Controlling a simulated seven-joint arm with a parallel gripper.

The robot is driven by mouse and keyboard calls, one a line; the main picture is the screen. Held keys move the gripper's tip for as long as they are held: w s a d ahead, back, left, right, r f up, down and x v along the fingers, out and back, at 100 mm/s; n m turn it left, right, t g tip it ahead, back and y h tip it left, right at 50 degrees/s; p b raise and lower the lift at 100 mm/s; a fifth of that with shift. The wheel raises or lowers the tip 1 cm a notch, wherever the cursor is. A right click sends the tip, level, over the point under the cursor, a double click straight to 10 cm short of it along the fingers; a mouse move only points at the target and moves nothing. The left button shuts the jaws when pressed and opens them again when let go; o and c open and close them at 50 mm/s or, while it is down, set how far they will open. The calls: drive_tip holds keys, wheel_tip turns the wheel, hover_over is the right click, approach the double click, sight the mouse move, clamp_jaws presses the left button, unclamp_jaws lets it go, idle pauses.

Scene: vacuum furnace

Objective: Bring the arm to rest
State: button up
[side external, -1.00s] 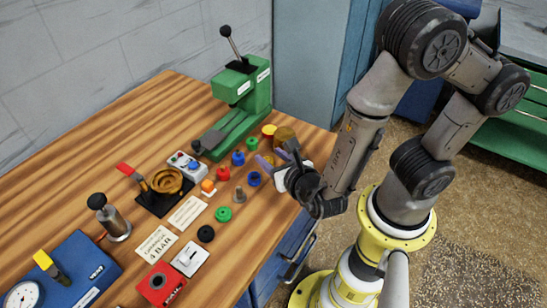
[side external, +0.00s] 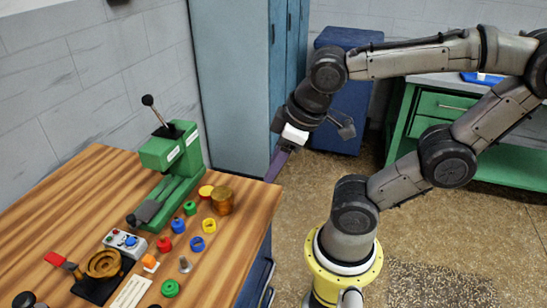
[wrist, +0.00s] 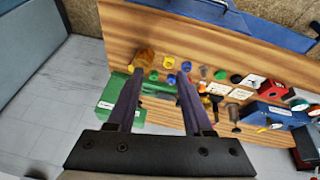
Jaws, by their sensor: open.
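My gripper (side external: 276,164) is in the air at the right rear corner of the wooden bench, its purple fingers pointing down. In the wrist view my gripper (wrist: 160,76) shows two purple fingers spread apart, with nothing between them. My arm reaches across the upper right of the side view, with its elbow high. The bench top (side external: 60,225) with its small parts lies to the left of the gripper. I cannot tell the exact height of the fingertips over the bench edge.
A green lever press (side external: 172,160) stands at the bench's back. A brown-gold cup (side external: 223,201) stands near the bench's right edge, beside several coloured rings and knobs. A blue-grey cabinet (side external: 228,80) rises behind, and a green workbench (side external: 432,125) stands behind my arm. Open floor (side external: 300,205) lies right of the bench.

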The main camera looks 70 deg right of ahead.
drive_tip(key=shift+a+r+m+t+y, duration=0.45)
drive_tip(key=shift+r+m, duration=0.25)
drive_tip(key=shift+r, duration=0.2)
idle(0.7)
